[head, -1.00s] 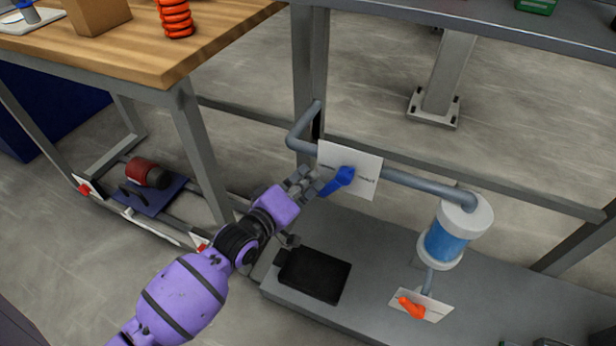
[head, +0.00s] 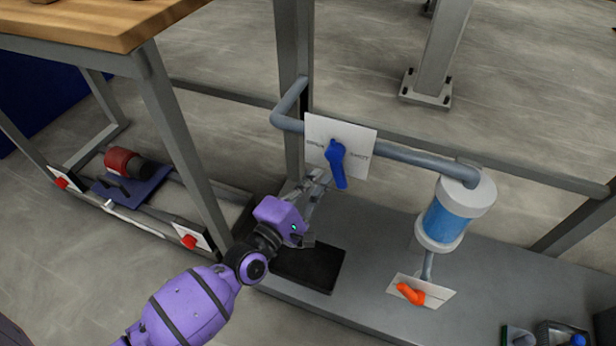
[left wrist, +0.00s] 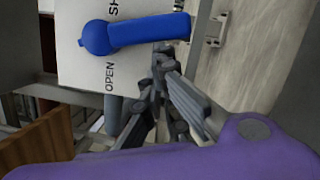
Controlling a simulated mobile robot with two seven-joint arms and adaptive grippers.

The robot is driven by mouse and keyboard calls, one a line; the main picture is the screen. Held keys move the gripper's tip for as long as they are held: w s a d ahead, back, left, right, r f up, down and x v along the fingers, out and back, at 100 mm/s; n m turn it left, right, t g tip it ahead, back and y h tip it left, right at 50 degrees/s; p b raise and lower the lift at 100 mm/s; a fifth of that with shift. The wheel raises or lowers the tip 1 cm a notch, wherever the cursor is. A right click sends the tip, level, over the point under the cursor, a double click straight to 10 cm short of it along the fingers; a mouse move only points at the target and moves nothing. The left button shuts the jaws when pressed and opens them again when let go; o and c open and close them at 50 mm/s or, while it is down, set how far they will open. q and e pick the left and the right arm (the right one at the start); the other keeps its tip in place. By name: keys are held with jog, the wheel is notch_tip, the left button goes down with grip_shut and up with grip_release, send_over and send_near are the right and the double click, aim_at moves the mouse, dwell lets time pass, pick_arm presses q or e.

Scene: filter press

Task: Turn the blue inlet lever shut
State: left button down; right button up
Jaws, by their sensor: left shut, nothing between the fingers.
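The blue inlet lever (head: 337,164) sits on a white plate (head: 359,150) on the grey pipe and points down, leaning slightly right. The plate has lettering at both sides of the lever. In the left wrist view the lever (left wrist: 148,32) crosses the upper middle, with OPEN and part of SHUT readable on the plate (left wrist: 82,70). My left gripper (head: 322,178) is shut and empty, just left of the lever's lower end. In the left wrist view its fingers (left wrist: 165,88) are close below the lever; I cannot tell whether they touch it. My right gripper is not in view.
A blue filter housing (head: 445,222) hangs from the pipe at right, above an orange lever (head: 410,293) on a white plate. A black tray (head: 318,270) lies on the grey base under my gripper. A wooden table (head: 90,22) stands at upper left.

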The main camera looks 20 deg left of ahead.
pick_arm(q)
jog(key=d+n+b, duration=0.2)
jog(key=n, duration=0.1)
jog(key=d+n+t+b, duration=0.1)
jog(key=n, duration=0.1)
jog(key=shift+d+f+y, duration=0.25)
jog(key=shift+f+y, duration=0.1)
jog(key=shift+y, duration=0.05)
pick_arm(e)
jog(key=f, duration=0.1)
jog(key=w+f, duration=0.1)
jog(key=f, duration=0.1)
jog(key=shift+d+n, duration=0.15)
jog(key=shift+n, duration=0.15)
pick_arm(q)
jog(key=shift+n, duration=0.3)
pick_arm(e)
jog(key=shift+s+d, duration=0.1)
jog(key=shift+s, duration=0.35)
pick_arm(q)
jog(key=shift+f, duration=0.1)
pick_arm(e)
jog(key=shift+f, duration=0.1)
